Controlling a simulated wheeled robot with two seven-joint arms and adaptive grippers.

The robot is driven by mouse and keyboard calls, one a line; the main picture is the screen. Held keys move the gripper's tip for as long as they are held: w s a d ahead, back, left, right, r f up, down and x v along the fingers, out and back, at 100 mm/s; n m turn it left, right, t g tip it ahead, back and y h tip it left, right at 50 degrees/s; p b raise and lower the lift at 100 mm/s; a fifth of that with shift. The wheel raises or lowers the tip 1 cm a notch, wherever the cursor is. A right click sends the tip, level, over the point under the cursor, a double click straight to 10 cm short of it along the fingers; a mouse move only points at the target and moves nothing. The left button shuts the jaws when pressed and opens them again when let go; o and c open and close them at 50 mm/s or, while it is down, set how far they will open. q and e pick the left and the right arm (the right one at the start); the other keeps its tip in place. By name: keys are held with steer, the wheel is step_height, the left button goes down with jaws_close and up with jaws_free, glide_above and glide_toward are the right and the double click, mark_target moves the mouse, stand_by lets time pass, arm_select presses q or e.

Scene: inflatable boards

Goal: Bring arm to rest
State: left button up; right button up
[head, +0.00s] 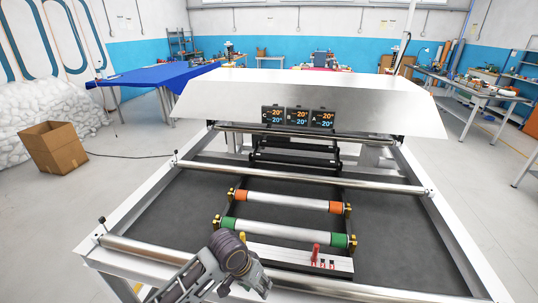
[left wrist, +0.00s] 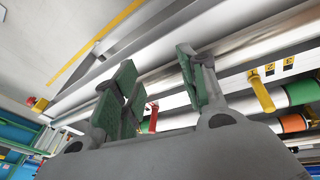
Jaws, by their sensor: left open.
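My left arm comes in at the bottom of the head view, in front of a large machine. Its gripper (head: 256,280) is small and partly hidden by my own wrist there, near the machine's front roller. In the left wrist view the gripper (left wrist: 157,82) shows two fingers with green pads, spread apart, with nothing between them. A yellow lever (left wrist: 261,92) and a red lever (left wrist: 153,117) on the machine show beyond the fingers. My right gripper is in neither view.
The machine has a roller with green ends (head: 280,231), one with orange ends (head: 288,202), a front bar (head: 315,262) with a red lever, and a white hood (head: 300,95) with displays. A cardboard box (head: 54,150) and blue-covered table (head: 165,76) stand left. Open floor lies on both sides.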

arm_select(q)
steer(key=s+a+f+n+t+y, duration=0.1)
steer(key=s+a+n, duration=0.1)
steer(key=s+a, duration=0.55)
steer(key=s+a+f+n+t+y, duration=0.15)
steer(key=s+a, duration=0.25)
steer(key=a, duration=0.7)
step_height(320, 180, down, 32)
steer(key=s+g, duration=0.2)
steer(key=s, duration=0.1)
steer(key=s+a+f, duration=0.2)
steer(key=s+f, duration=0.8)
steer(key=s, duration=0.1)
steer(key=s+a+f, duration=0.2)
steer(key=s+f, duration=0.8)
steer(key=s, duration=0.1)
steer(key=shift+a+f+g+b, duration=0.15)
steer(key=shift+f+g+b, duration=0.2)
steer(key=shift+g, duration=0.1)
steer(key=shift+y, duration=0.25)
